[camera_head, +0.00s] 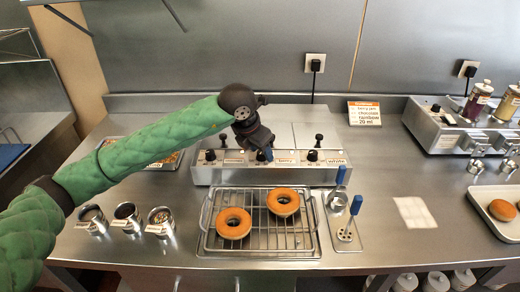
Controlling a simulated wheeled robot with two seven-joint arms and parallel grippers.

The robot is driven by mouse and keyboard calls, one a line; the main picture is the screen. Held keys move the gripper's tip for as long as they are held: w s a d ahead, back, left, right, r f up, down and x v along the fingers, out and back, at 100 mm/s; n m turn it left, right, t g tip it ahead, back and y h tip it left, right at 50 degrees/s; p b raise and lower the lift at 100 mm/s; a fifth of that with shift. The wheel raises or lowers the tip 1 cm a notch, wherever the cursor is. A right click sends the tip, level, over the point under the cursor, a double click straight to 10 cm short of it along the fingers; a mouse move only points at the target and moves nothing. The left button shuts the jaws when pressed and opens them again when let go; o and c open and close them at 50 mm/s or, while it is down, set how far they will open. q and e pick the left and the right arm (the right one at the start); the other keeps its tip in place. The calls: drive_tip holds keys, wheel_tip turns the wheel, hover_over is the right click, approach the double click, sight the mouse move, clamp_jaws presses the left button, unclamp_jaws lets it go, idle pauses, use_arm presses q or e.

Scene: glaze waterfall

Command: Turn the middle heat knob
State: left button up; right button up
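The glaze machine (200,177) is a low metal box behind the wire rack, with black heat knobs and labels on its front face. The left knob (210,155) and the right knob (313,155) show clearly. My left gripper (263,150), dark on a green-sleeved arm, points down at the middle of the front face, left of the middle label (287,157). The middle knob is mostly hidden behind the gripper, and I cannot tell whether they touch. The gripper's fingers are too small and dark to read as open or shut. My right gripper is not in view.
A wire rack (270,240) with two donuts (234,223) stands in front of the machine. Blue-handled tools (355,205) lie to its right, several metal cups (126,212) to its left. A second machine (430,125) stands at the right. A sign (364,113) stands behind.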

use_arm(q)
drive_tip(key=b+v, duration=0.2)
drive_tip(key=v, duration=0.4)
drive_tip(key=shift+s+a+r, duration=0.1)
drive_tip(key=shift+r, duration=0.25)
drive_tip(key=shift+s+a+r, duration=0.15)
drive_tip(key=shift+r, duration=0.35)
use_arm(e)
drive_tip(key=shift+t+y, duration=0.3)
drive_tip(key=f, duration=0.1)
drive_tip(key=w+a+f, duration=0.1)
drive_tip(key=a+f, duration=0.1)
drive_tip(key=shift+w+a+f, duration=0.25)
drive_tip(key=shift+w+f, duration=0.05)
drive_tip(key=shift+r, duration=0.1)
